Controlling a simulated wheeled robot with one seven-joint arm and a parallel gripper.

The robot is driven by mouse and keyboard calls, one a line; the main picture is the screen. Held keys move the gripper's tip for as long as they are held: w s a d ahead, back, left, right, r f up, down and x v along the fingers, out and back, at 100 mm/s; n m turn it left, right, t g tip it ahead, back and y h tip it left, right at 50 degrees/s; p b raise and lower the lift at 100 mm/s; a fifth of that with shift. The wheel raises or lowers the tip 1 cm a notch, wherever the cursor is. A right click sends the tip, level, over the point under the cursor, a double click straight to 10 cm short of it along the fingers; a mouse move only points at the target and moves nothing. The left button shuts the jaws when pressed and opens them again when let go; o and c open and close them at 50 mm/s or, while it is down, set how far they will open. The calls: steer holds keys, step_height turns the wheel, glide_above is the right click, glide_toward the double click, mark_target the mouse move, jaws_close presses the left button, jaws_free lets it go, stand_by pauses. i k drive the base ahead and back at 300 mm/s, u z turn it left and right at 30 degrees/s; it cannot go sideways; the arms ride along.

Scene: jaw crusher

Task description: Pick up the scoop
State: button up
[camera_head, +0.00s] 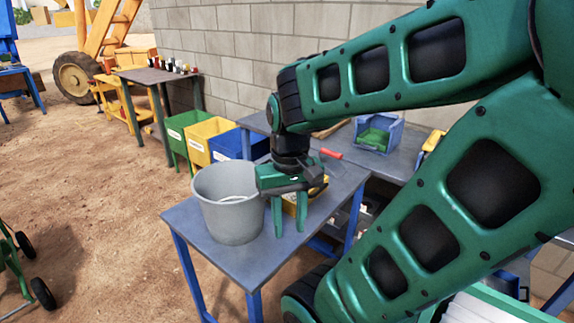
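I cannot clearly make out a scoop. A red handle (331,154) shows just right of my wrist, by the back table; what it belongs to is hidden. My gripper (289,234) points down over the front table (230,262), just right of a grey bucket (228,222). Its two green fingers are apart, with nothing visible between them. A yellow bin (318,190) is partly hidden behind the gripper, and its contents cannot be seen well. Something pale and curved shows inside the bucket.
A blue bin with green contents (376,135) stands on the back table (402,160). Green, yellow and blue bins (208,140) line the block wall (225,50). A dark table with small bottles (155,74) stands farther left. My arm covers the right side. Open dirt lies left.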

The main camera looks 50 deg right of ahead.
mark_target(334, 167)
steer(key=u, duration=1.35)
steer(key=k, duration=2.05)
steer(key=z, duration=1.45)
steer(key=i, duration=1.05)
steer(key=u, duration=0.05)
